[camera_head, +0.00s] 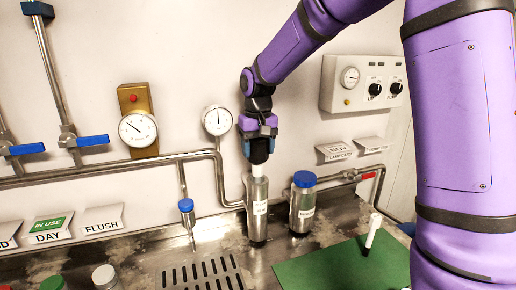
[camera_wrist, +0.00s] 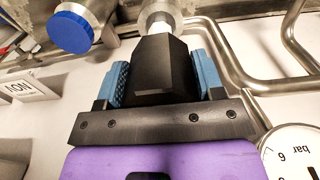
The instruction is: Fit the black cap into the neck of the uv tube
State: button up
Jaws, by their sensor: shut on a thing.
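My gripper (camera_head: 258,133) points down with its blue fingers shut on the black cap (camera_head: 259,152). In the wrist view the faceted black cap (camera_wrist: 165,72) sits between the two blue finger pads. The steel uv tube (camera_head: 257,212) stands upright on the counter directly below. A short white piece (camera_head: 258,170) shows between the black cap and the tube's top, roughly in line with both. It also shows in the wrist view (camera_wrist: 160,25). I cannot tell whether the white piece belongs to the cap or how far it sits in the neck; the neck opening is hidden.
A steel canister with a blue lid (camera_head: 304,180) stands close to the right of the tube. Pipes (camera_head: 225,180) and a gauge (camera_head: 217,120) are on the wall close to the left. A green mat (camera_head: 335,268) with a white marker-like object (camera_head: 373,231) lies at front right.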

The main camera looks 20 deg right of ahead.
aim_at(258, 175)
jog(key=shift+f, duration=3.35)
jog(key=o, duration=0.9)
jog(key=shift+r, duration=0.15)
notch_tip(258, 175, up, 10)
jog(key=shift+r, duration=0.3)
